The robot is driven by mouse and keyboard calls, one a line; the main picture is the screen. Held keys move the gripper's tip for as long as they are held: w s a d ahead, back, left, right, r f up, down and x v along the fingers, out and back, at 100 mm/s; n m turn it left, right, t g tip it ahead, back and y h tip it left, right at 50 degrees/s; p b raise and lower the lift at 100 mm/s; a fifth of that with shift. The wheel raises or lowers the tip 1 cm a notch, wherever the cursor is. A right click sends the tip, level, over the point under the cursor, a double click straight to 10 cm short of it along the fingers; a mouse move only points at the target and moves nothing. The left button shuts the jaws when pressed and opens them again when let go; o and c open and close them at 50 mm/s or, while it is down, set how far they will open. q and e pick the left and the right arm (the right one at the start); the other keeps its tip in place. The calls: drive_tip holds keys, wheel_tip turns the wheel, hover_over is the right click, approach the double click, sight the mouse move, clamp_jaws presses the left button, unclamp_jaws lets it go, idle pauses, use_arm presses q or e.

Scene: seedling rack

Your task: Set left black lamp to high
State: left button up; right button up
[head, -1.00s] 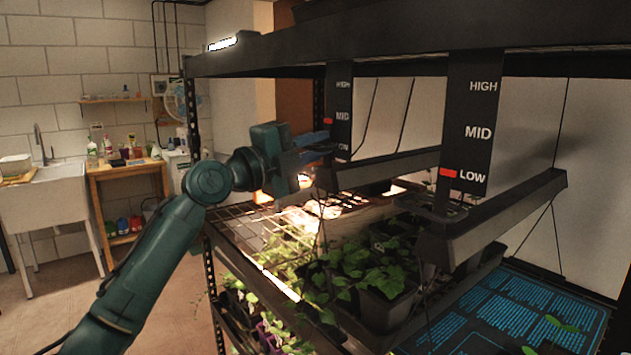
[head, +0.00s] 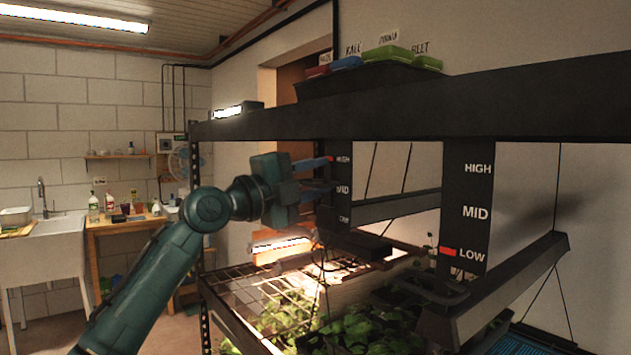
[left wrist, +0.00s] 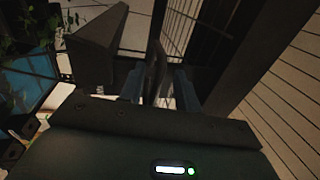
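The left black lamp (head: 398,205) hangs under the rack's top beam, its near end partly hidden by my gripper. Its black scale plate (head: 341,205) reads HIGH, MID and LOW, and its red marker (head: 331,159) is level with HIGH. My left gripper (head: 325,176) is in front of this plate, fingers parted one above the other. In the left wrist view, a dark handle (left wrist: 156,72) stands between the fingertips of my left gripper (left wrist: 158,85), with narrow gaps at its sides. My right gripper is not in view.
The right black lamp (head: 510,287) hangs lower, its red marker (head: 448,252) at LOW. Leafy seedlings (head: 370,330) stand beneath the lamps. The rack's top beam (head: 400,100) runs above my gripper. A wooden table (head: 125,230) and sink stand behind at left.

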use_arm(q)
drive_tip(key=shift+r, duration=0.15)
